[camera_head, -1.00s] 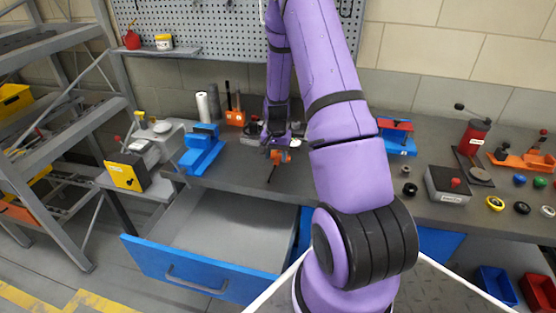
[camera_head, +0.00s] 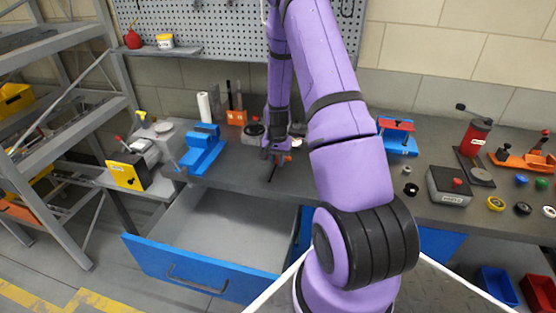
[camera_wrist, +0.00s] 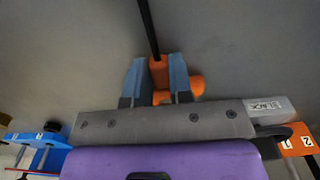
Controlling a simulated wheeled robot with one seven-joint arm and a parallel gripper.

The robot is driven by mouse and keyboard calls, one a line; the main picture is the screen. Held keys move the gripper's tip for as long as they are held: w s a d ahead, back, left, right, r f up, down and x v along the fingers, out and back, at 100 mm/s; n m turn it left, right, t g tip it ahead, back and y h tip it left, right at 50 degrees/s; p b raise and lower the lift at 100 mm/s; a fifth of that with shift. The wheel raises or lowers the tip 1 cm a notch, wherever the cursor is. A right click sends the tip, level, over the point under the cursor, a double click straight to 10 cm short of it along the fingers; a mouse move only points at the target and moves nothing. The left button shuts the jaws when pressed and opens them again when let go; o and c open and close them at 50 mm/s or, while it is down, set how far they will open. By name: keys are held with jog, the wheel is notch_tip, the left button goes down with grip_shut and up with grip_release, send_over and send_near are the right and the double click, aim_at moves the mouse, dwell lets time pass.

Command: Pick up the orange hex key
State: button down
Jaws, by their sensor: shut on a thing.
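The orange hex key (camera_wrist: 158,70) sits between the two blue-grey fingers of my gripper (camera_wrist: 156,64) in the wrist view. Its orange handle shows between and just right of the fingers, and its dark shaft runs up out of the picture. My gripper is shut on the handle. In the head view my gripper (camera_head: 276,155) is low over the workbench (camera_head: 235,168), behind the open drawer. A little of the orange handle and the dark shaft (camera_head: 271,175) show there. I cannot tell whether the key touches the bench.
A blue vise (camera_head: 203,150) stands left of my gripper. The open blue drawer (camera_head: 205,268) sticks out below the bench front. A blue and red fixture (camera_head: 397,138) and a grey box with a red button (camera_head: 449,185) stand to the right.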

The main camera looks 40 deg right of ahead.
aim_at(277, 161)
jog(key=shift+r, duration=0.8)
notch_tip(277, 161, up, 2)
jog(key=shift+r, duration=0.15)
jog(key=s+a, duration=0.2)
jog(key=s, duration=0.2)
jog(key=s+a, duration=0.3)
jog(key=s, duration=0.2)
jog(key=s+a+r, duration=0.1)
jog(key=s+a, duration=0.1)
jog(key=s, duration=0.3)
jog(key=shift+s+a, duration=0.15)
